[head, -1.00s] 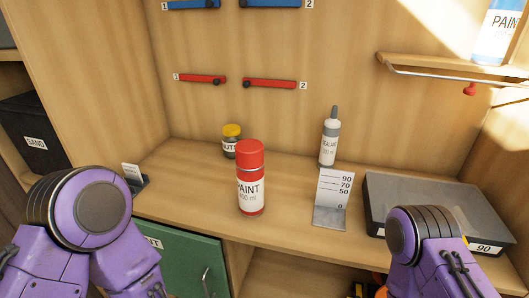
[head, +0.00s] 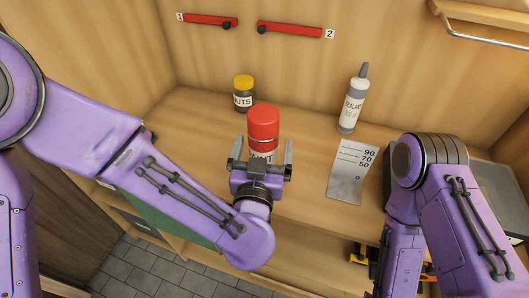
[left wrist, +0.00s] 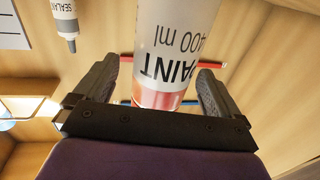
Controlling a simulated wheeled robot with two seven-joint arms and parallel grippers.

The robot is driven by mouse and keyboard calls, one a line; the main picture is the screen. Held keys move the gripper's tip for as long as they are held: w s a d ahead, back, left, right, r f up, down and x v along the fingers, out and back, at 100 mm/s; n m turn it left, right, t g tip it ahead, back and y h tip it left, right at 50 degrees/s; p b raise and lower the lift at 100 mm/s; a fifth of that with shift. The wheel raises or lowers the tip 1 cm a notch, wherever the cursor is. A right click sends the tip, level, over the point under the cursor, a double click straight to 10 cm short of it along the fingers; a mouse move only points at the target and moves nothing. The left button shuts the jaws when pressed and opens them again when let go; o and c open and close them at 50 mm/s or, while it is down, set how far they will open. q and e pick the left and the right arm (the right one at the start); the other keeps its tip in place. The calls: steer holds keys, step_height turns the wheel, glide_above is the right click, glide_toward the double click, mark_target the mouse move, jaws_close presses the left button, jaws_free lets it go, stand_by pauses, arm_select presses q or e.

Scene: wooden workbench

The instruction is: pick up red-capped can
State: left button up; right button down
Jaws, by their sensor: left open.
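The red-capped paint can (head: 263,124) stands upright on the workbench, its lower part hidden behind my left gripper (head: 261,157) in the head view. The gripper is open, with one finger on each side of the can. In the left wrist view the white and red can (left wrist: 177,45) appears upside down between the two spread fingers (left wrist: 157,88). Gaps show beside the can, so the fingers do not appear to press on it. My right arm shows at the right of the head view, but its gripper is not in view.
A yellow-capped jar (head: 243,93) stands behind the can to the left. A sealant bottle (head: 352,100) and a marked height gauge (head: 349,172) stand to the right. A grey box (head: 497,195) lies at far right. Red wall bars (head: 290,29) hang behind.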

arm_select(q)
steer(key=shift+w, duration=0.85)
steer(key=shift+w+a, duration=0.1)
steer(key=shift+w, duration=0.2)
steer(key=c, duration=1.2)
steer(key=shift+r, duration=0.15)
steer(key=shift+c, duration=0.7)
